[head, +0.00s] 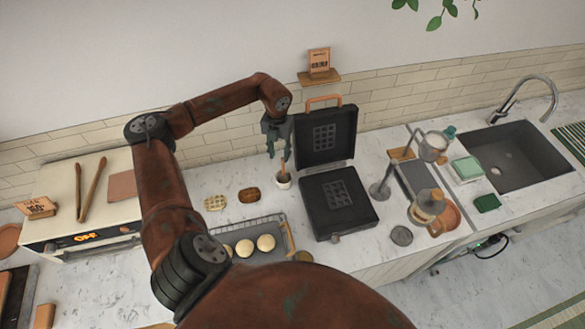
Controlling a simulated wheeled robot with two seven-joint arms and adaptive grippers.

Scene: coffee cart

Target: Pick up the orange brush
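The orange brush (283,169) stands upright in a small white cup (282,182) on the counter, left of the open waffle iron. Only a short part of its handle shows; its lower end is hidden in the cup. My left gripper (278,155) hangs fingers down just above the cup. Its two dark fingers show a gap between them, and the top of the handle is close to the right finger. I cannot tell if they touch. My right gripper is not in view.
An open black waffle iron (336,203) stands close right of the cup. A tray (287,238) with round pale pieces lies in front. Two waffles, one pale (215,202) and one brown (249,195), lie to the left. A tiled wall (215,152) is behind.

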